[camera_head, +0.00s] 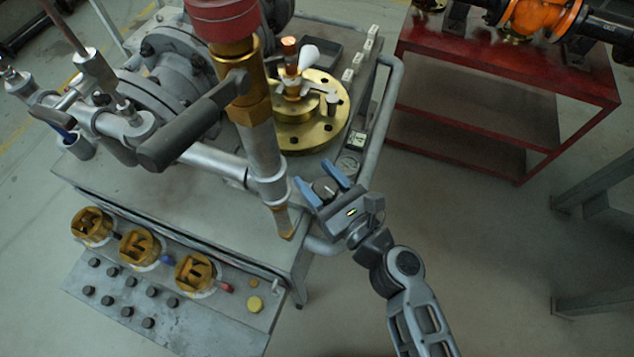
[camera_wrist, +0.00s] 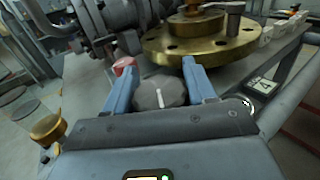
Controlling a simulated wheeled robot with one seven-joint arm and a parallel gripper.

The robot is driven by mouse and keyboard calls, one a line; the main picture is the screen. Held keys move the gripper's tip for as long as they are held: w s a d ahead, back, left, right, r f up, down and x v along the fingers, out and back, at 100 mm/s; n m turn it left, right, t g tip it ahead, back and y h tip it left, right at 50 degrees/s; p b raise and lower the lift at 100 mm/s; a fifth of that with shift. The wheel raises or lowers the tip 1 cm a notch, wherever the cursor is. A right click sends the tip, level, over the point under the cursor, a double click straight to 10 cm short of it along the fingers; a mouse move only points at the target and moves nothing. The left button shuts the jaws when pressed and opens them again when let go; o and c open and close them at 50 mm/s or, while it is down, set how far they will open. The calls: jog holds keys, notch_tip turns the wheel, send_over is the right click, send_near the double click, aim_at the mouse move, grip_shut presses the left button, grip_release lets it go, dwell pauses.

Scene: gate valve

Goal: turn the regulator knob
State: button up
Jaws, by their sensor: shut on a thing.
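The regulator knob (camera_wrist: 160,93) is a dark grey, faceted round knob with a white pointer line. In the wrist view it sits between the two blue fingers of my gripper (camera_wrist: 158,92), which are shut on it from both sides. In the head view my gripper (camera_head: 327,185) is at the right edge of the grey cart, with the knob (camera_head: 325,188) partly showing between the fingers. The pointer line runs roughly along the finger direction in the wrist view. The knob's base and mounting are hidden.
A brass flange (camera_head: 312,112) stands behind the gripper. A thick vertical pipe (camera_head: 262,150) rises on the left.

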aim_at(331, 200)
jog(key=shift+d+m+t+h+b, duration=0.15)
jog(key=shift+m+t+h+b, duration=0.75)
jog(key=shift+h, duration=0.4)
jog(key=shift+w, duration=0.1)
jog(key=o, duration=0.9)
jog(key=shift+o, duration=0.2)
jog(key=b+v, duration=0.1)
jog(key=v, duration=0.5)
jog(key=shift+s+d, duration=0.1)
jog(key=shift+s, duration=0.15)
jog(key=shift+s+d+b, duration=0.3)
jog(key=shift+s, duration=0.3)
